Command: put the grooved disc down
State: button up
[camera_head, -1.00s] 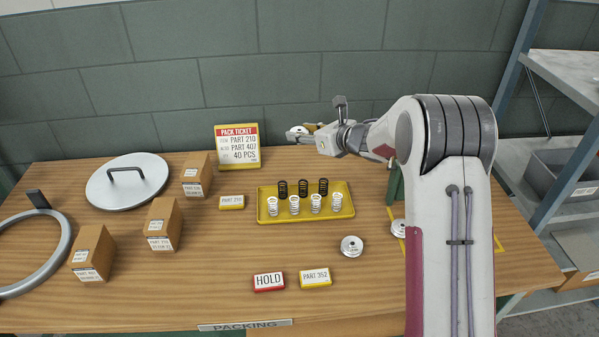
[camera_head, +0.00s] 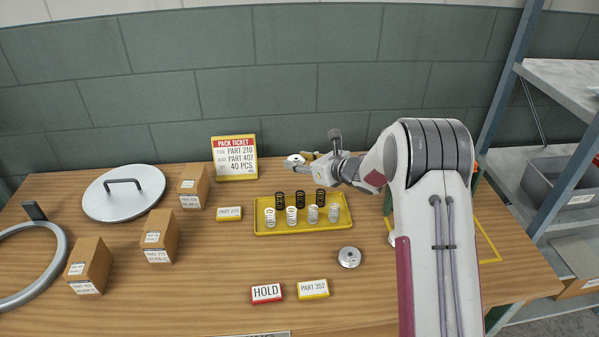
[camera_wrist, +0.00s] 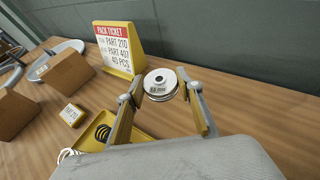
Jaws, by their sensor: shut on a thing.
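My gripper (camera_head: 304,161) is shut on a silver grooved disc (camera_head: 294,160), held above the back edge of the yellow spring tray (camera_head: 347,222). In the wrist view the grooved disc (camera_wrist: 160,84) sits between the two yellow-padded fingers of my gripper (camera_wrist: 163,96), its round face with a central hole and a small label on its side. The bare wood table (camera_wrist: 225,110) shows beyond it. A second silver disc (camera_head: 349,257) lies flat on the table in front of the tray.
The tray holds black and white springs. The pack ticket stand (camera_head: 235,158) is just left of my gripper. HOLD (camera_head: 266,293) and PART 352 (camera_head: 313,288) signs stand in front. Wood between boxes and HOLD sign is clear.

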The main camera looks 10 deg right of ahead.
jog(key=shift+f, duration=0.2)
jog(key=shift+f, duration=1.75)
jog(key=shift+f, duration=0.6)
jog(key=o, duration=1.3)
jog(key=shift+o, duration=0.2)
jog(key=shift+r, duration=0.65)
jog(key=v, duration=1.2)
jog(key=shift+f, duration=0.15)
